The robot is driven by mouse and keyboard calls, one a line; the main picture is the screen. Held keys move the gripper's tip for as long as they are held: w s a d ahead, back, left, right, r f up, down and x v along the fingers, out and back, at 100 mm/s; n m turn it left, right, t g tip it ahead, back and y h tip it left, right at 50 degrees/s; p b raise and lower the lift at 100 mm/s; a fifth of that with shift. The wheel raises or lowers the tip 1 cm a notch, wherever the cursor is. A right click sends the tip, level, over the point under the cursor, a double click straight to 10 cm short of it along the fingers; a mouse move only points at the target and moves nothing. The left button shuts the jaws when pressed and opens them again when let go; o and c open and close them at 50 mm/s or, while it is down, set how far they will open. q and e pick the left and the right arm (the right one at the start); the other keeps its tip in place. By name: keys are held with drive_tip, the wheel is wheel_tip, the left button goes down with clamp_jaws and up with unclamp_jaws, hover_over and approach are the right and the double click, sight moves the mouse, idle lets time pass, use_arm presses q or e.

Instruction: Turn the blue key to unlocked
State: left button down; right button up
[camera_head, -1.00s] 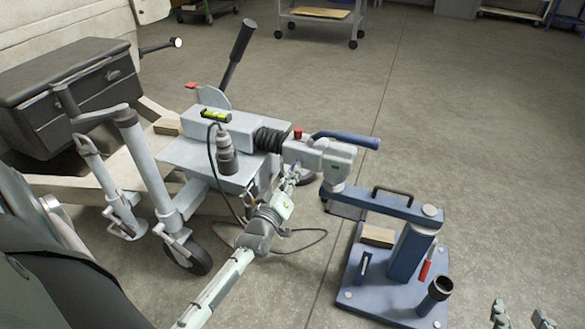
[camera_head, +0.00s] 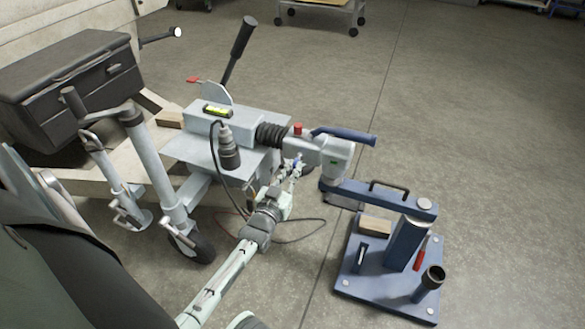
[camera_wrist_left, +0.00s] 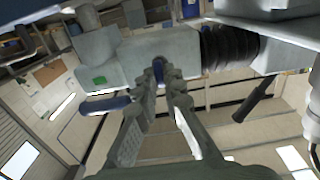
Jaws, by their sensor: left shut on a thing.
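The grey coupling head (camera_head: 333,160) of the trailer hitch sits at the end of the drawbar, with a blue lever (camera_head: 345,136) on top. My left gripper (camera_head: 293,168) is at the near side of the coupling, just left of the head. In the left wrist view my left gripper (camera_wrist_left: 166,82) points at the coupling body (camera_wrist_left: 140,58). Its fingers are shut on the small blue key (camera_wrist_left: 159,68), mostly hidden between the fingertips. The key's turn angle cannot be told. My right gripper is out of view.
A blue stand (camera_head: 385,262) with an upright post and arm is under and right of the coupling. A cable (camera_head: 305,237) lies on the floor. Floor at the right is clear.

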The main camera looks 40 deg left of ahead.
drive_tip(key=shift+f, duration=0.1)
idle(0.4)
use_arm(q)
drive_tip(key=c, duration=1.6)
unclamp_jaws()
drive_tip(key=shift+c, duration=0.2)
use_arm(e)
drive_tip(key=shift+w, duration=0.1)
use_arm(q)
drive_tip(key=v, duration=1.2)
drive_tip(key=s+d+f+m+g+h+p, duration=0.2)
drive_tip(key=d+f+m+g+h, duration=0.1)
drive_tip(key=d+f+g, duration=0.25)
drive_tip(key=s+d+f+m+g+p, duration=0.1)
drive_tip(key=s+d+g, duration=0.1)
drive_tip(key=s+g, duration=0.7)
drive_tip(key=s, duration=0.4)
drive_tip(key=shift+f, duration=0.25)
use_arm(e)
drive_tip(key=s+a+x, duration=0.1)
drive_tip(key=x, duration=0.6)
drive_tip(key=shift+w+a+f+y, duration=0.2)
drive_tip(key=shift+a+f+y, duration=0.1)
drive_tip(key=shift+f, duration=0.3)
